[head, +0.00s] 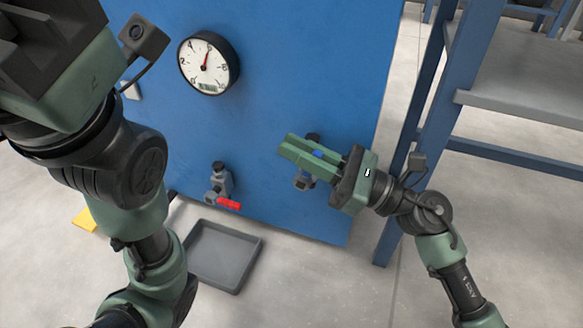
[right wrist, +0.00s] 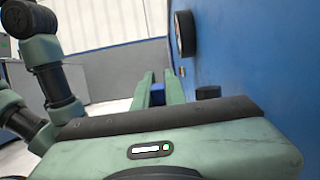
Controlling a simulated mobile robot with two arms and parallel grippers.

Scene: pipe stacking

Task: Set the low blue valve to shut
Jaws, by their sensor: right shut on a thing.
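The low blue valve shows on the lower right of the blue panel in the head view. Its blue handle (head: 319,154) is mostly hidden by my right gripper (head: 288,146), and its grey body (head: 304,181) shows below the fingers. My right gripper is shut on the blue handle, with its fingers pointing left along the panel. In the right wrist view a blue piece of the handle (right wrist: 158,95) sits between the two green fingers (right wrist: 159,77). How far the handle is turned is hidden. My left arm fills the left of the head view, but its fingers are not seen.
A second valve with a red handle (head: 229,204) is lower left on the panel (head: 290,60). A grey tray (head: 205,278) lies on the floor in front of it. A round gauge (head: 208,63) is above. A blue-framed shelf (head: 520,82) stands at right.

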